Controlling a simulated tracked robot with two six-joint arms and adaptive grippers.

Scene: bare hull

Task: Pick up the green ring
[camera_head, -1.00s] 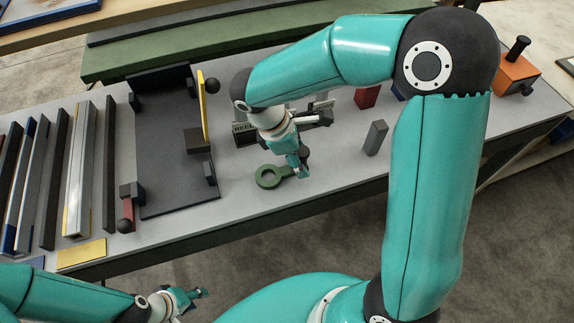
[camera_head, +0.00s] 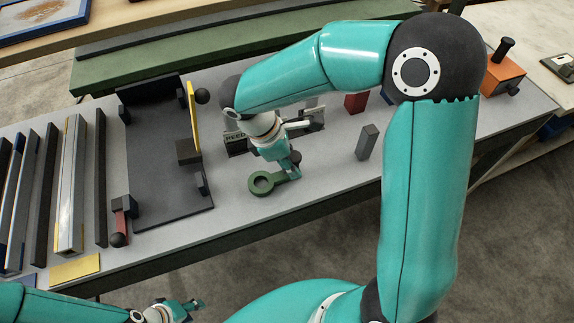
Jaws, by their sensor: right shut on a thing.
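The green ring (camera_head: 261,183) is a flat dark green ring with a short handle, near the front edge of the grey table in the head view. My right gripper (camera_head: 292,172) reaches down over the handle from above and is shut on it. I cannot tell whether the ring is lifted off the table or still touching it. My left gripper (camera_head: 193,304) is low at the bottom of the picture, in front of the table and away from the ring. Its fingers look apart, with nothing between them.
A dark plate fixture with a yellow bar (camera_head: 193,117) stands left of the ring. Several long bars (camera_head: 72,185) lie further left. A grey block (camera_head: 367,142) stands right, with a red block (camera_head: 356,102) behind. An orange block (camera_head: 508,75) is at the far right.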

